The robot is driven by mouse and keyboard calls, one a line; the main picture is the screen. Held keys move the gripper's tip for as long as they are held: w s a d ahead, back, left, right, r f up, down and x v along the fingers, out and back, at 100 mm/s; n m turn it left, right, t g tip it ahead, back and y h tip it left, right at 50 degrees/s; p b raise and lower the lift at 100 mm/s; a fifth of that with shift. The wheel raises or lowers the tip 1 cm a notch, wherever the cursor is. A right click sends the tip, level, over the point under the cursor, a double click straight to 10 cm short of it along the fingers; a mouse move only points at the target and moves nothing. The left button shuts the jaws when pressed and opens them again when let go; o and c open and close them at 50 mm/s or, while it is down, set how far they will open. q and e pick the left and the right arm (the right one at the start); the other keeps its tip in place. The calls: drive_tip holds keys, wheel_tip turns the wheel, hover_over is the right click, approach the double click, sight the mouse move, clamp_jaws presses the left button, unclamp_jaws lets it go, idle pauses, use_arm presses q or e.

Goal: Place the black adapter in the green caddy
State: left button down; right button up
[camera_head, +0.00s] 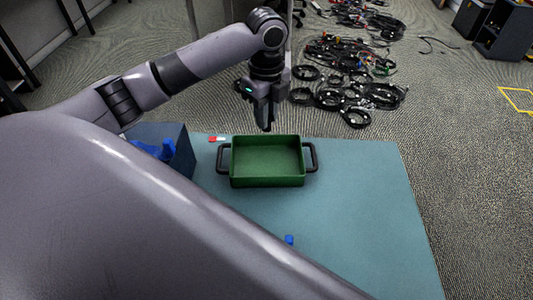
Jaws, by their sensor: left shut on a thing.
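The green caddy (268,182) stands on the blue-green table mat, with a dark handle at each side. Its inside looks empty. My left gripper (266,124) points down just above and behind the caddy's back rim. Its fingers are shut on a black thing, which I take for the black adapter; it is hard to tell apart from the dark fingers. I see no other black adapter on the table. My right gripper is not in view.
A dark blue box (180,148) with a blue item (157,150) stands left of the caddy. A small blue thing (289,240) lies in front. The mat (365,200) is clear at right. Cables (345,75) litter the floor.

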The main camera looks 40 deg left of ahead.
use_arm(q)
wheel_tip(320, 180, down, 13)
drive_tip(key=shift+f+b, duration=0.1)
drive_tip(key=shift+b, duration=0.35)
drive_tip(key=c, duration=1)
unclamp_jaws()
drive_tip(key=shift+f, duration=0.1)
wheel_tip(320, 180, up, 12)
drive_tip(key=shift+r+p, duration=0.2)
drive_tip(key=shift+p, duration=0.3)
drive_tip(key=shift+f, duration=0.1)
